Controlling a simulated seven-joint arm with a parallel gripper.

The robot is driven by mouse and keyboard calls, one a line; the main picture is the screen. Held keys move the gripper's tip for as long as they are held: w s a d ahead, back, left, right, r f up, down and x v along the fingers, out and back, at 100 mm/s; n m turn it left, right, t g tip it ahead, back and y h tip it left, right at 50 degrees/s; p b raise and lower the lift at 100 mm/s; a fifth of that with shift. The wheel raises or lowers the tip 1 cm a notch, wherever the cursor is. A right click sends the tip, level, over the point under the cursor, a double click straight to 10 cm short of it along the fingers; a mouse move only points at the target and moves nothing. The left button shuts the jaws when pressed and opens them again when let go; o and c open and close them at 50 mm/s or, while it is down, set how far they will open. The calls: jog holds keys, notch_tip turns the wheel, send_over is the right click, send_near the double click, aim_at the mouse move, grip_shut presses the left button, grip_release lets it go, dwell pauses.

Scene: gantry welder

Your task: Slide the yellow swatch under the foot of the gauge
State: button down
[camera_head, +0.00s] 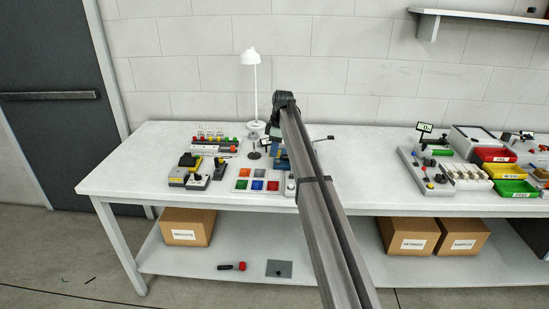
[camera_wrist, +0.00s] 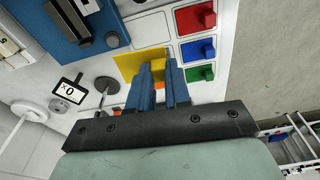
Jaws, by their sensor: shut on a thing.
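The yellow swatch (camera_wrist: 126,62) is a flat yellow plate with a small raised block, seen in the wrist view. My gripper (camera_wrist: 158,70) has its blue fingers shut on that block. The plate reaches out past the left finger. A round dark grey disc on a thin stalk (camera_wrist: 106,85) stands to the left of the swatch, apart from it; it looks like the gauge, but I cannot tell surely. A small black-framed sign reading 0 (camera_wrist: 68,90) is beside it. In the head view my arm hides the swatch and most of the gripper.
A white swatch board (camera_head: 251,180) carries colored swatches, including red (camera_wrist: 195,17), blue (camera_wrist: 198,48) and green (camera_wrist: 199,74) ones. A blue device (camera_wrist: 70,22) with a black knob is close by. A white lamp (camera_head: 251,58) stands behind.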

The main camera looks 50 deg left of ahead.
jog(key=s+d+m+t, duration=0.1)
jog(key=s+d+m, duration=0.2)
jog(key=d+m, duration=0.95)
jog(key=w+d+r+m+t, duration=0.1)
jog(key=w+d+r+m, duration=0.2)
jog(key=d, duration=2.3)
jog(key=w+d+m, duration=0.3)
jog(key=w+d, duration=0.2)
jog(key=d, duration=2)
jog(key=w+d+r+m+t, duration=0.1)
jog(key=w+d+r+m, duration=0.2)
jog(key=d, duration=2.3)
jog(key=s+a+f+n+g, duration=0.1)
jog(key=s+a+f+n, duration=0.2)
jog(key=a, duration=2)
jog(key=s+a+f+n+g, duration=0.1)
jog(key=s+a+f+n, duration=0.1)
jog(key=a+n, duration=1)
jog(key=s+a+f+n+g, duration=0.1)
jog(key=s+a+f+n, duration=0.2)
jog(key=a, duration=3.2)
jog(key=shift+s+f+n, duration=0.3)
jog(key=shift+s+n, duration=0.1)
jog(key=shift+n, duration=1.85)
jog(key=shift+f, duration=0.15)
